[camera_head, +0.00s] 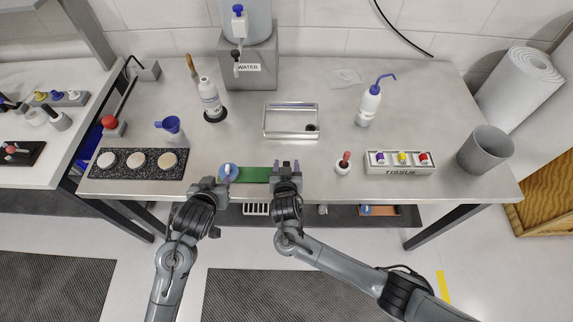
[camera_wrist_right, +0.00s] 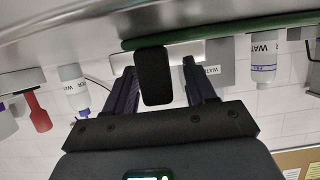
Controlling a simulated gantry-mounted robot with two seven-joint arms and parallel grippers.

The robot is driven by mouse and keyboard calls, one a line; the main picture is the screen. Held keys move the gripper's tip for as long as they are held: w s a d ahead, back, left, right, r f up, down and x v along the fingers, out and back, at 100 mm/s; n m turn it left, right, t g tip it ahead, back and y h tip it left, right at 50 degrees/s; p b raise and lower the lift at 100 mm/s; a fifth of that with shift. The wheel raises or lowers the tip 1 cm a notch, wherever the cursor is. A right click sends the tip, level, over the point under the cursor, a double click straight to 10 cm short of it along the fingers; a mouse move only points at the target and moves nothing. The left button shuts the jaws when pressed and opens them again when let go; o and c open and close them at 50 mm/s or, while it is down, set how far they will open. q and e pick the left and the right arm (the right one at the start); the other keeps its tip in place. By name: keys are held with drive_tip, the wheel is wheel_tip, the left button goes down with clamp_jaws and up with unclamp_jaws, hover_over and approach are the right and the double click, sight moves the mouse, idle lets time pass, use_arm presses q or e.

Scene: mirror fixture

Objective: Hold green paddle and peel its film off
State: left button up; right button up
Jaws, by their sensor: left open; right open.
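The green paddle (camera_head: 256,174) lies at the table's front edge, between my two grippers in the head view. In the right wrist view it shows as a thin green edge (camera_wrist_right: 215,33). A black handle-like piece (camera_wrist_right: 153,75) shows there between the fingers of my right gripper (camera_wrist_right: 158,88). My right gripper (camera_head: 287,167) is open at the paddle's right end, with gaps beside the black piece. My left gripper (camera_head: 214,183) is open at the left, just short of a blue-and-white round piece (camera_head: 228,172) by the paddle's left end. I cannot make out the film.
A black speckled board (camera_head: 119,171) with pale discs lies left. A metal tray (camera_head: 291,134) stands behind the paddle. The table between the tray and the paddle is clear.

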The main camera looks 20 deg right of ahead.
drive_tip(key=shift+w+d+f, duration=0.15)
drive_tip(key=shift+w+f, duration=0.05)
drive_tip(key=shift+w, duration=0.2)
clamp_jaws()
idle(1.0)
